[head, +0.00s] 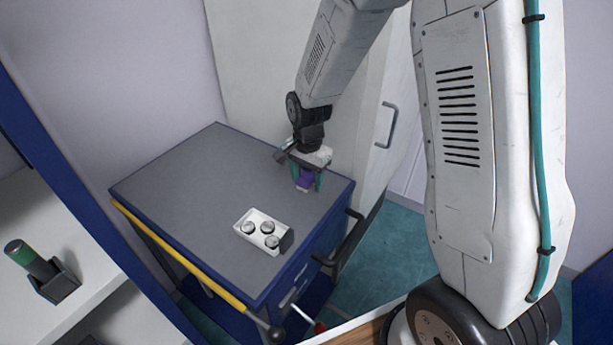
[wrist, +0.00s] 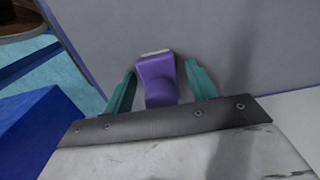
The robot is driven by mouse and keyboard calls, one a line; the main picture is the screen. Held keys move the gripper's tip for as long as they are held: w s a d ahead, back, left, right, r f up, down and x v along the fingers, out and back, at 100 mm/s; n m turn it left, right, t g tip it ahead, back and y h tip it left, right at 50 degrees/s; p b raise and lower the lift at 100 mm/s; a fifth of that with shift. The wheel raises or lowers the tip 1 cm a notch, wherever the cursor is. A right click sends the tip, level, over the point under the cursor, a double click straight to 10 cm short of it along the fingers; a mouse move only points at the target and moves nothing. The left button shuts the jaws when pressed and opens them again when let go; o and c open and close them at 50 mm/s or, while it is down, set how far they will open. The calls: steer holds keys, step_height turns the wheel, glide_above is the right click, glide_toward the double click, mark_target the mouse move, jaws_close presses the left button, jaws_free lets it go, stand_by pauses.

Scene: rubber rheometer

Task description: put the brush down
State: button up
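The brush (head: 304,179) has a purple body and a pale edge at its end. It is at the right side of the grey cart top, below my gripper (head: 306,177). In the wrist view the brush (wrist: 158,80) sits between the two teal fingers of my gripper (wrist: 160,85). A gap shows on each side of it, so the fingers look open around it, not pressed on it. The pale end appears at or very near the cart top; I cannot tell for sure whether it touches. The upper part of the brush is hidden by my gripper.
The cart top (head: 190,185) is mostly clear. A white block with several round metal pieces (head: 250,222) stands near its front right. A yellow rail (head: 190,265) runs along one edge. A white cabinet (head: 270,60) stands behind. A green-topped cylinder in a holder (head: 52,280) is at left.

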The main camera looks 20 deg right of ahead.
step_height(320, 180, up, 12)
steer(key=shift+f, duration=0.1)
steer(key=shift+s+d+r, duration=0.1)
steer(key=shift+s+r, duration=0.2)
steer(key=shift+r, duration=0.3)
steer(key=s+d+r+n, duration=0.1)
steer(key=s+r+n, duration=0.2)
steer(key=s, duration=0.6)
steer(key=s+d+r+n, duration=0.1)
steer(key=s+r+n, duration=0.3)
steer(key=s, duration=0.5)
steer(key=s+d+r+n+t, duration=0.1)
steer(key=s+r+n, duration=0.3)
steer(key=s, duration=0.5)
steer(key=shift+s+r, duration=0.2)
